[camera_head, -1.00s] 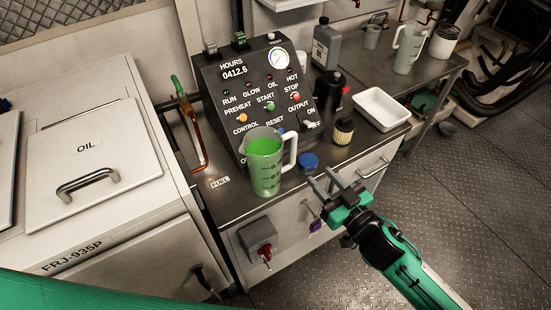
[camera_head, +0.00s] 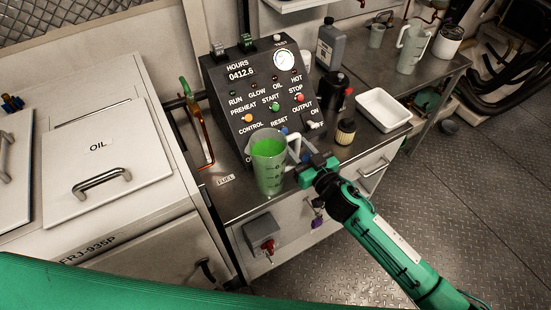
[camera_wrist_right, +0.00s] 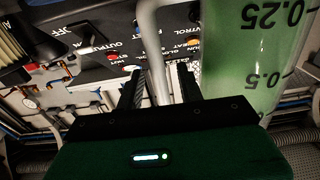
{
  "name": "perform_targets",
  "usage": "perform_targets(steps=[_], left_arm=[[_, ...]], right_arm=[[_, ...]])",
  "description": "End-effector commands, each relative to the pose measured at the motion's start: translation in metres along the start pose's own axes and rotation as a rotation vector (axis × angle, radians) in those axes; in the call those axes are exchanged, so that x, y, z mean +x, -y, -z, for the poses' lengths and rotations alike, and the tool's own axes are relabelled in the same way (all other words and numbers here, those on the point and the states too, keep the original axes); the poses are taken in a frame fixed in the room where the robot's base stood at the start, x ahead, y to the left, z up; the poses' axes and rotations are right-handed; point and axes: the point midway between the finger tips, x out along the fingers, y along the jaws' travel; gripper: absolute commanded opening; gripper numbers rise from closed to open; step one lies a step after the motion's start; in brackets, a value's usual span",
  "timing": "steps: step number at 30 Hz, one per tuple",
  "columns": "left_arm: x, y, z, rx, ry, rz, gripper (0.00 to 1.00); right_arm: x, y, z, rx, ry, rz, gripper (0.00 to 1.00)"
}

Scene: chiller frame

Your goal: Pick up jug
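The jug (camera_head: 269,172) is a clear measuring jug holding green liquid. It stands upright on the metal counter in front of the control panel, its handle (camera_head: 294,148) facing right. My right gripper (camera_head: 298,166) is at the handle side of the jug. In the right wrist view the gripper (camera_wrist_right: 163,88) has its two dark fingers apart, with the pale handle (camera_wrist_right: 155,45) between them. Gaps show beside the handle, so the fingers do not look closed on it. The jug's graduated wall (camera_wrist_right: 255,60) is at the right there. My left gripper is out of view.
The control panel (camera_head: 243,112) stands close behind the jug. A FUEL label (camera_head: 225,180) lies left of the jug.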

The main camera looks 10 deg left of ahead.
Motion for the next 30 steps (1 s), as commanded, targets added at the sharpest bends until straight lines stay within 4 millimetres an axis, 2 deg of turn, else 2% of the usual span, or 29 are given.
perform_targets(steps=[3, 11, 15, 17, 30], left_arm=[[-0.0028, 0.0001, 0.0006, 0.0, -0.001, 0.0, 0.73], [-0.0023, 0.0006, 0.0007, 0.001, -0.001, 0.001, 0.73], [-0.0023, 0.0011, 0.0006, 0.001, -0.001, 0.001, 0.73], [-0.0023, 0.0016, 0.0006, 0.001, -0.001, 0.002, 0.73], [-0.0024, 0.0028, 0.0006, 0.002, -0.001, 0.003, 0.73]], right_arm=[[0.0086, 0.0001, 0.0001, 0.0, 0.001, 0.0, 0.37], [0.0096, 0.0001, -0.0005, 0.0, 0.0, 0.0, 0.35], [0.0095, 0.0001, -0.0005, 0.0, 0.001, 0.0, 0.08], [0.0095, 0.0001, -0.0004, 0.0, 0.0, 0.0, 0.0], [0.0094, 0.0001, -0.0004, 0.0, 0.001, 0.0, 0.0]])
